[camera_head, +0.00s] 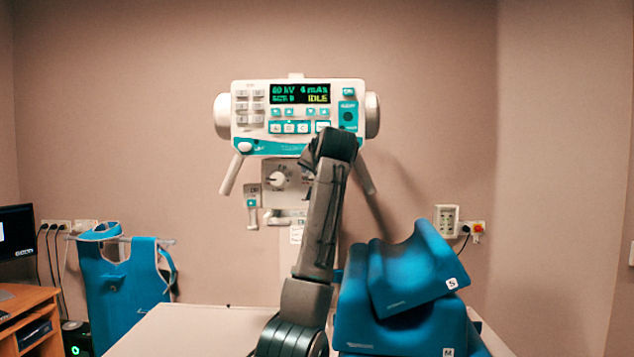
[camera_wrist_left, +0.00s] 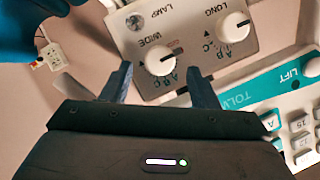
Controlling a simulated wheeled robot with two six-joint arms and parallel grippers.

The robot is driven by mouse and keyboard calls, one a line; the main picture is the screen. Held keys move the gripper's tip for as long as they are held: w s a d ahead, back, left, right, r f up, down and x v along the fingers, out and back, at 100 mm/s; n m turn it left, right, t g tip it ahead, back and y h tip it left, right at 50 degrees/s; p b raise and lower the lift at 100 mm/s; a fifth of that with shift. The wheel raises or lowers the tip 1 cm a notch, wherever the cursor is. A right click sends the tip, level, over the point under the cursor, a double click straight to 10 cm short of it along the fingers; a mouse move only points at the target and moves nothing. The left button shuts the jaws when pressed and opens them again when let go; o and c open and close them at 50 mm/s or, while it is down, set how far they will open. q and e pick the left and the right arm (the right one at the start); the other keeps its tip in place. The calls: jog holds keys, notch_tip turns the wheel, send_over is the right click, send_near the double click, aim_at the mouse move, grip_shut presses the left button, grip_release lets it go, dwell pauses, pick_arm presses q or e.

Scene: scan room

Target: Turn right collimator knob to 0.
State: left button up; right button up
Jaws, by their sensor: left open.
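The collimator panel (camera_head: 290,170) hangs below the console. Its left white knob (camera_head: 278,179) shows in the head view; the right knob is hidden behind my arm there. In the left wrist view, which is turned roughly upside down, the right knob (camera_wrist_left: 159,60) sits near WIDE, with A, B, C marks beside it. The other knob (camera_wrist_left: 236,27) is near LONG. My left gripper (camera_wrist_left: 158,72) is open, its fingers either side of the right knob; contact cannot be told. The knob's exact setting is not readable. My right gripper is out of view.
The teal and white console (camera_head: 297,118) is just above the panel, its screen showing IDLE. Blue cushions (camera_head: 400,290) are stacked at the right of the white table (camera_head: 190,330). A blue apron (camera_head: 125,280) and a wooden desk (camera_head: 30,305) are at left.

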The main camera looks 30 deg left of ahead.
pick_arm(q)
jog(key=b+v, duration=0.2)
jog(key=v, duration=0.6)
jog(key=shift+b, duration=0.3)
